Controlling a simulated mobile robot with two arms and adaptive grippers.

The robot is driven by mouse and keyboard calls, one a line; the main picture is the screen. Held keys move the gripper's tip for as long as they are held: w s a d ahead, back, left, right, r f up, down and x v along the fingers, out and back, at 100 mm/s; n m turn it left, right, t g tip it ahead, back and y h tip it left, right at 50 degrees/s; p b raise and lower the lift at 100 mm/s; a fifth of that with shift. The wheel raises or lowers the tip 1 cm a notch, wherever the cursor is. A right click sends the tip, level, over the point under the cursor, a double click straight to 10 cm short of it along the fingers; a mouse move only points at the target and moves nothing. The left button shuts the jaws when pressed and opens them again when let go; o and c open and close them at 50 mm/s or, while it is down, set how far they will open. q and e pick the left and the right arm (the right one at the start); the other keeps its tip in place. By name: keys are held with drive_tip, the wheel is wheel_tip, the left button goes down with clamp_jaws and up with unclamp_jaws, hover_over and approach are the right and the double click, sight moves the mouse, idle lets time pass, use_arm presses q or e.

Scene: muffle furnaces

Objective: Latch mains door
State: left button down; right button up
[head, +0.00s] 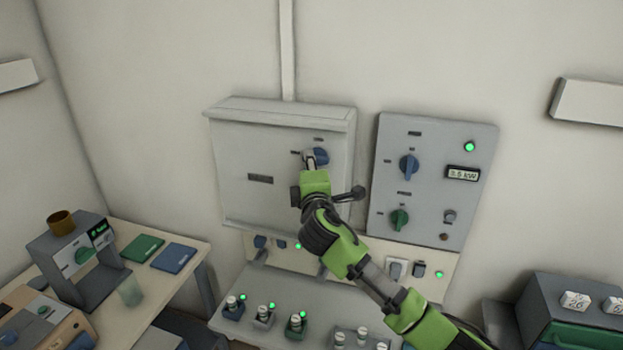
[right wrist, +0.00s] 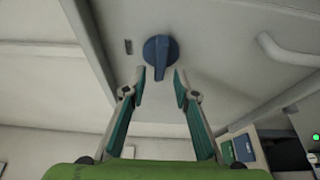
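The mains door (head: 255,165) is the pale grey front of the wall box and looks closed in the head view. A blue rotary latch knob (head: 319,155) sits near its upper right corner. My right gripper (head: 311,165) is at this knob and hides part of it. In the right wrist view the knob (right wrist: 160,52) stands just beyond my right fingertips (right wrist: 160,78). A grey door handle (right wrist: 298,60) shows at the right of that view. My left gripper is not in view.
A grey control panel (head: 427,230) with blue and green knobs and a power display is to the right of the box. A bench (head: 258,325) with several small knobs and green lamps stands below. A side table (head: 150,240) with small devices is at the left.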

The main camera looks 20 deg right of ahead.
drive_tip(key=v, duration=1)
drive_tip(key=shift+s, duration=0.35)
drive_tip(key=s+d+f+m+g+y+b, duration=0.1)
drive_tip(key=s+f+m+g+b, duration=0.15)
drive_tip(key=f, duration=1.85)
drive_tip(key=s+d+f+m+g+y+b, duration=0.1)
drive_tip(key=d+f+g+b, duration=0.2)
drive_tip(key=f, duration=1.8)
drive_tip(key=s+f+m+g+b, duration=0.15)
drive_tip(key=s+f, duration=0.25)
drive_tip(key=f, duration=0.4)
drive_tip(key=s+f+g+b, duration=0.1)
drive_tip(key=s+f+g, duration=0.1)
drive_tip(key=s+f, duration=0.45)
drive_tip(key=s+f+m+g+y+b, duration=0.1)
drive_tip(key=s+f+m+g+b, duration=0.35)
drive_tip(key=s+f, duration=1.75)
drive_tip(key=s+f+m+g+b, duration=0.1)
drive_tip(key=s+f, duration=0.4)
drive_tip(key=s, duration=0.6)
drive_tip(key=s+f+m+g+b, duration=0.1)
drive_tip(key=s+f, duration=0.4)
drive_tip(key=s, duration=0.6)
drive_tip(key=shift+s+f+m+g+y, duration=0.2)
drive_tip(key=shift+f+m+g+y, duration=0.25)
drive_tip(key=shift+m, duration=0.5)
